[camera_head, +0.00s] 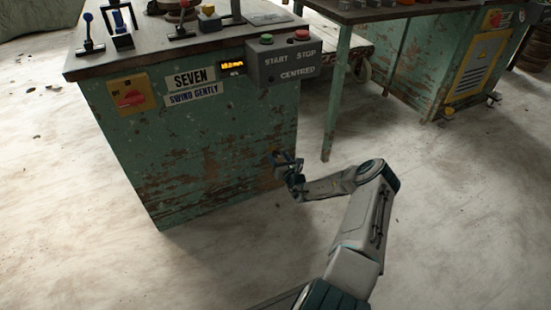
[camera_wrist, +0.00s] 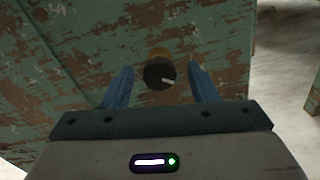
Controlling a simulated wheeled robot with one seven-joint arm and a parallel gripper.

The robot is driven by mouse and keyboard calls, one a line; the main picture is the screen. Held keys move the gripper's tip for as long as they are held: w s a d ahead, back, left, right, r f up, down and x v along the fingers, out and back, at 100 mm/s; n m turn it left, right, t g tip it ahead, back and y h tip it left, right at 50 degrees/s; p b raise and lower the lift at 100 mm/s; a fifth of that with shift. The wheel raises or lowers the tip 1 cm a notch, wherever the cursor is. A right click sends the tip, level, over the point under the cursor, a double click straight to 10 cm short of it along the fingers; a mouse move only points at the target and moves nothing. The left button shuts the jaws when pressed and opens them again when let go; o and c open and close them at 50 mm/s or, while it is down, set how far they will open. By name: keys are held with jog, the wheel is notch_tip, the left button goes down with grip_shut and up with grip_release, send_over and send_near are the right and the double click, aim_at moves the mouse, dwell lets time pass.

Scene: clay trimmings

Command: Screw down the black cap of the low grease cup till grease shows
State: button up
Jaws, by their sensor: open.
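My gripper (camera_wrist: 161,85) is open, with one blue finger on each side of the cap. Gaps show between the fingers and the cap, so it does not look gripped. In the head view my gripper (camera_head: 290,170) is at the lower right of the cabinet, and it largely hides the cap there. I see no grease.
The green cabinet (camera_head: 200,150) carries a red switch (camera_head: 130,98), a "SEVEN / SWING GENTLY" sign (camera_head: 192,87) and a START/STOP box (camera_head: 283,62). A second table's leg (camera_head: 336,100) stands to the right. The floor (camera_head: 450,220) right of my arm is clear.

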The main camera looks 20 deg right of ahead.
jog(key=shift+w+b, duration=0.3)
jog(key=shift+w, duration=0.9)
jog(key=c, duration=1)
jog(key=shift+m, duration=0.3)
